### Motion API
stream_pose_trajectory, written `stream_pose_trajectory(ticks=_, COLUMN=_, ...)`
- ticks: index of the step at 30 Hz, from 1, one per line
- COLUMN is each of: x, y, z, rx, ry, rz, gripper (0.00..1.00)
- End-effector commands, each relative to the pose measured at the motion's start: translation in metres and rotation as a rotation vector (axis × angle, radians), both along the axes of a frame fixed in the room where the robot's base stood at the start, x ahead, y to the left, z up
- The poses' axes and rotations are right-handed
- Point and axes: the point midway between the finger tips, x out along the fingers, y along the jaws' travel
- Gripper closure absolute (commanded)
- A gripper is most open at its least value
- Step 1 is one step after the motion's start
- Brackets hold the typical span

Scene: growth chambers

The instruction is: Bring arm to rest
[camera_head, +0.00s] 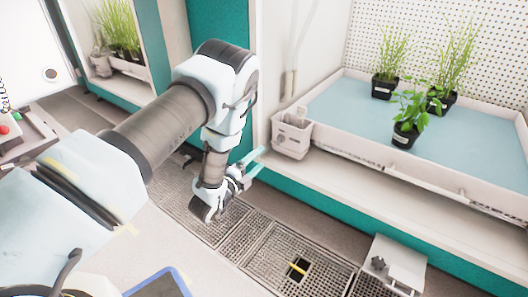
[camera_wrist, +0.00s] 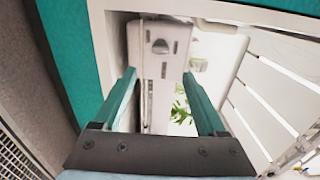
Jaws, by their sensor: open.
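My arm reaches from the lower left to the middle of the head view and bends down at the elbow. My gripper (camera_head: 258,163) hangs in front of the teal wall, left of the growth chamber, above the grated floor. In the wrist view my gripper (camera_wrist: 165,95) shows two teal fingers spread apart with nothing between them. Beyond the fingers are a white chamber wall and a grey box (camera_wrist: 160,48), which appears to be the box (camera_head: 292,135) at the tray's left end.
A blue-floored tray (camera_head: 340,160) holds several potted plants (camera_head: 404,137). A white box (camera_head: 393,265) juts out below the ledge at right. The floor grating (camera_head: 275,255) has an opening with a yellow strip. Another chamber with plants (camera_head: 118,30) stands at upper left.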

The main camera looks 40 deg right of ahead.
Motion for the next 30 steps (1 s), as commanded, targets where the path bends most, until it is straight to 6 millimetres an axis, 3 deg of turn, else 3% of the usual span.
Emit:
stream_pose_trajectory(ticks=20, x=0.005, y=0.004, z=0.003, rx=0.005, ry=0.011, rz=0.014, gripper=0.26)
stream_pose_trajectory(ticks=23, x=0.029, y=0.01, z=0.016, rx=0.03, ry=0.069, rz=0.078, gripper=0.26)
stream_pose_trajectory(ticks=26, x=0.074, y=0.028, z=0.038, rx=0.073, ry=0.195, rz=0.204, gripper=0.26)
stream_pose_trajectory(ticks=30, x=0.14, y=0.079, z=0.074, rx=0.121, ry=0.451, rz=0.445, gripper=0.26)
